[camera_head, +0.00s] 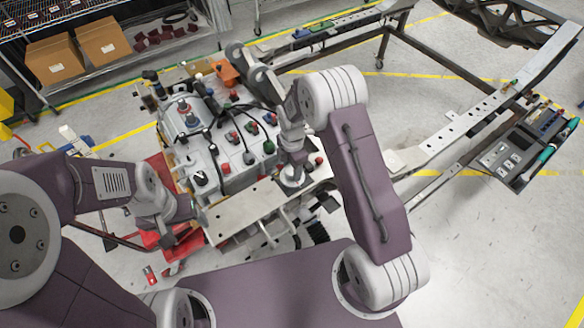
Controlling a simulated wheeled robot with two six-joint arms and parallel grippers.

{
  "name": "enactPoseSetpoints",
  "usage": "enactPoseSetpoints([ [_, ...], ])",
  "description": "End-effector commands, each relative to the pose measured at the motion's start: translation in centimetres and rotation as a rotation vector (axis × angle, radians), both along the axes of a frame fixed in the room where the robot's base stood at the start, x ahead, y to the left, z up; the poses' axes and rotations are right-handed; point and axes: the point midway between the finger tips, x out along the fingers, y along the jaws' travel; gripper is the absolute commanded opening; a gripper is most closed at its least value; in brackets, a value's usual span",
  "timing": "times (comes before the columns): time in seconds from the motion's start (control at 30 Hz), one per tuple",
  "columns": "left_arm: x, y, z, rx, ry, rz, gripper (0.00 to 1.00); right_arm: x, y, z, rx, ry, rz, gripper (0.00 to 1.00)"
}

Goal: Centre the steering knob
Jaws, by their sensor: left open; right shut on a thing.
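The chassis fixture (238,215) stands in front of me, with a pale metal plate along its near edge. The steering knob (296,181) is at the near right of the fixture, on a round pale base. My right gripper (293,168) reaches down from above and is shut on the knob. Its fingers and wrist hide most of the knob, so its exact angle cannot be told. My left gripper (178,234) is open and empty at the near left corner of the fixture, apart from the knob.
Several red, green and black knobs and dark cables crowd the engine-like unit (222,135) behind the plate. A metal frame (440,140) runs along the right, with a tool tray (508,158) beside it. Shelves with cardboard boxes (100,42) stand at the back left. Open floor lies at the right front.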

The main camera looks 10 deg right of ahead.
Motion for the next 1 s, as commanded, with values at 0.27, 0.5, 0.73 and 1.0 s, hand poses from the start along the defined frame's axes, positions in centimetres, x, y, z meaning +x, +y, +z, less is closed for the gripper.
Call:
enactPoseSetpoints([
  [0.27, 0.01, 0.0, 0.02, 0.0, 0.0, 0.0, 0.72, 0.25, -0.01, 0.22, 0.0, -0.007, 0.066, 0.1],
  [0.5, 0.0, 0.0, 0.02, 0.0, 0.0, 0.0, 0.72, 0.28, -0.02, 0.24, 0.0, -0.008, 0.076, 0.1],
  [0.73, 0.0, 0.0, 0.03, 0.0, 0.0, 0.0, 0.72, 0.3, -0.02, 0.25, 0.0, -0.008, 0.075, 0.1],
  [1.0, 0.0, 0.0, 0.0, 0.0, 0.0, 0.0, 0.72, 0.15, -0.01, 0.13, 0.0, -0.004, 0.075, 0.72],
])
